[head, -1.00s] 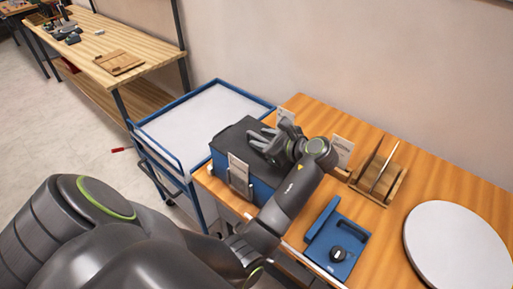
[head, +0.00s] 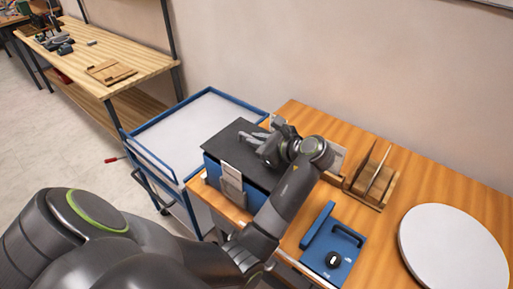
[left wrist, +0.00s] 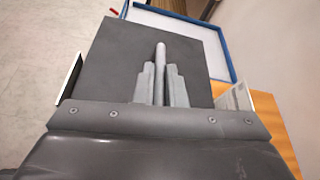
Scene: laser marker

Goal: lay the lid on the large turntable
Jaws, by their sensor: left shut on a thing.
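The lid is a flat dark grey plate (head: 228,141) over a blue box (head: 212,172) at the near left of the wooden table. In the left wrist view the lid (left wrist: 115,60) fills the middle, with a pale bar handle (left wrist: 161,52) on it. My left gripper (head: 262,143) is shut on this handle; its fingers (left wrist: 161,82) flank the bar. I cannot tell whether a gap lies between lid and box. The large turntable, a white round disc (head: 452,250), is bare at the far right of the table. My right gripper is not in view.
Upright cards (head: 231,183) stand beside the box.

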